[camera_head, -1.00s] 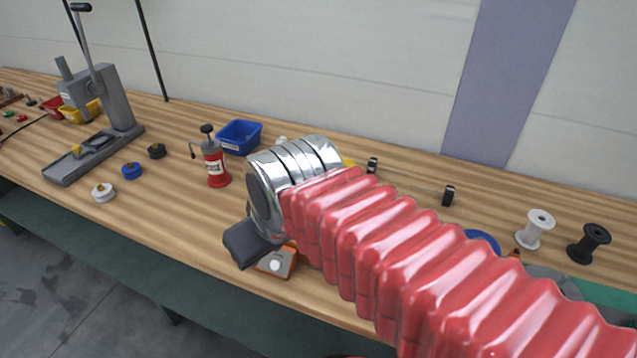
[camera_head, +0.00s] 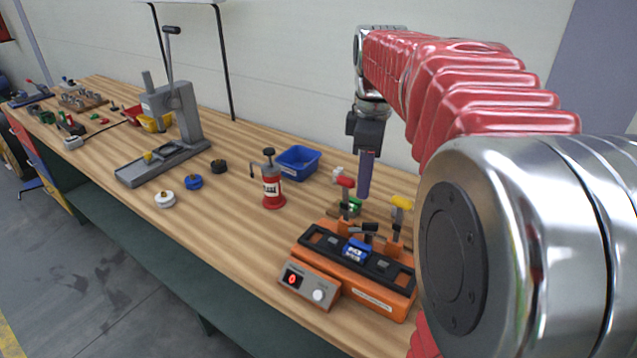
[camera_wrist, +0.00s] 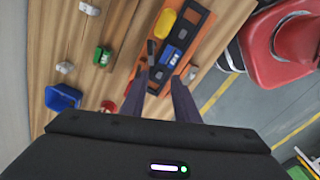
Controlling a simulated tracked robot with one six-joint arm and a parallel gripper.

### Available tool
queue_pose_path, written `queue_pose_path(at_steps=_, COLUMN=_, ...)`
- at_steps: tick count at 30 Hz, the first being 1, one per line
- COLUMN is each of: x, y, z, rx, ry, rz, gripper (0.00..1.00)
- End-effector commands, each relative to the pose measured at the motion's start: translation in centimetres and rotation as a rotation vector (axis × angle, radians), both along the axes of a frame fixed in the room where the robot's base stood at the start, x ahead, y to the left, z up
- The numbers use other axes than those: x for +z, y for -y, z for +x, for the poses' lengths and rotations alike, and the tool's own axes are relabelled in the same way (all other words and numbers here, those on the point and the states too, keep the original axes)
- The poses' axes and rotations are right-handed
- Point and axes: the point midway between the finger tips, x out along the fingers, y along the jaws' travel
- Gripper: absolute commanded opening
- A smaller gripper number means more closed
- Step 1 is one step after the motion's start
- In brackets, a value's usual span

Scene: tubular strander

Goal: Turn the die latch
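The orange bench device (camera_head: 370,292) stands near the front of the workbench, with a black bar along its top. A blue block (camera_head: 355,251) sits in the middle of the bar, with a small black handle (camera_head: 370,228) beside it. I cannot tell for certain which part is the die latch. My gripper (camera_head: 365,192) points down above and behind the device. In the wrist view my gripper (camera_wrist: 159,78) has its two fingers apart with nothing between them. The orange device (camera_wrist: 196,22) and the blue block (camera_wrist: 171,57) lie beyond the fingertips.
Red-handled (camera_head: 345,182) and yellow-handled (camera_head: 402,203) clamps stand behind the device. A grey control box (camera_head: 307,285) joins its front.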

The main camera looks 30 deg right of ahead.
Motion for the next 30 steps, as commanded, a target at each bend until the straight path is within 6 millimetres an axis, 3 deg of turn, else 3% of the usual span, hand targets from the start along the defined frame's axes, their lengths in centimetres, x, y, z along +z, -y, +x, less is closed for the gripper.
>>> queue_pose_path(at_steps=3, x=-0.3, y=2.6, z=0.9, rx=0.078, ry=-0.040, rz=0.012, gripper=0.28)
queue_pose_path(at_steps=9, x=-0.5, y=4.7, z=1.5, rx=0.156, ry=-0.071, rz=0.024, gripper=0.28)
queue_pose_path(at_steps=23, x=-0.8, y=4.8, z=1.5, rx=0.163, ry=-0.073, rz=0.026, gripper=0.28)
queue_pose_path(at_steps=30, x=-3.1, y=4.8, z=1.4, rx=0.162, ry=-0.075, rz=0.027, gripper=0.28)
